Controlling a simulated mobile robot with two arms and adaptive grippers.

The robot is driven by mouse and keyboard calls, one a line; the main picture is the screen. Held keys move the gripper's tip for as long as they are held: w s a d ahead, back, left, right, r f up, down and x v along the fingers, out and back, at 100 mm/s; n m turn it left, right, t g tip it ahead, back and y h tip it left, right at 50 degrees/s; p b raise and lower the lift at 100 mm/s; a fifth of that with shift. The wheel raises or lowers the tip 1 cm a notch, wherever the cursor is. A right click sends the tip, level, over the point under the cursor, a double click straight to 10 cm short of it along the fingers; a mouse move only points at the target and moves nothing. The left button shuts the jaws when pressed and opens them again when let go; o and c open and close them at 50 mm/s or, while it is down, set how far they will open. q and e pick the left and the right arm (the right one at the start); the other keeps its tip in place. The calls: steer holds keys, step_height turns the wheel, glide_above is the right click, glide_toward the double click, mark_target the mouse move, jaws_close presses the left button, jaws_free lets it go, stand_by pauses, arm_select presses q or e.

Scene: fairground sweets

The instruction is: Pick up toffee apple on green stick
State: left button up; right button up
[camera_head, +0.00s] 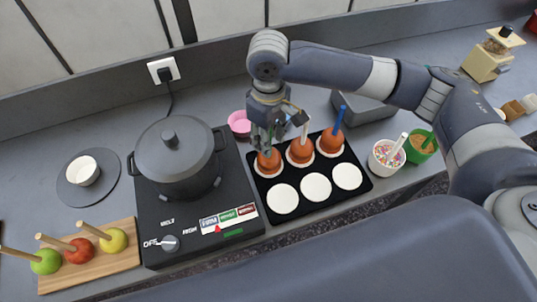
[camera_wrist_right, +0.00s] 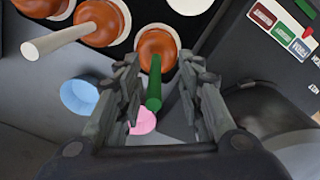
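The toffee apple with the green stick (camera_head: 268,162) is the leftmost of three glossy brown apples along the back row of a black tray (camera_head: 356,155). It also shows in the right wrist view (camera_wrist_right: 156,48), with its green stick (camera_wrist_right: 154,90) pointing back between my fingers. My right gripper (camera_head: 267,141) hangs directly over this apple and hides most of the stick in the head view. In the right wrist view its fingers are apart on both sides of the stick, with gaps visible. My left gripper is not in view.
Toffee apples with a white stick (camera_head: 301,150) and a blue stick (camera_head: 331,142) stand close to the right. A hob (camera_head: 240,180) with a dark pot (camera_head: 178,155) is left of the tray. A pink cup (camera_head: 239,124) stands behind; sprinkle cups (camera_head: 386,157) stand right.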

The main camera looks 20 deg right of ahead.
steer(key=shift+f, duration=0.35)
steer(key=f, duration=0.1)
steer(key=f+p, duration=0.1)
steer(key=f, duration=0.1)
steer(key=shift+w+d+f+p, duration=0.15)
steer(key=shift+d+f+p, duration=0.1)
steer(key=shift+p, duration=0.05)
steer(key=shift+w+f, duration=0.1)
steer(key=shift+f, duration=0.4)
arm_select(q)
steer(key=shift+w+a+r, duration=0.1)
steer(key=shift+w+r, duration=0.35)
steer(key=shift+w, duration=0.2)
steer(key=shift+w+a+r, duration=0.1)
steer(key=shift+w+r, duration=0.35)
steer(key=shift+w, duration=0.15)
arm_select(e)
jaws_close()
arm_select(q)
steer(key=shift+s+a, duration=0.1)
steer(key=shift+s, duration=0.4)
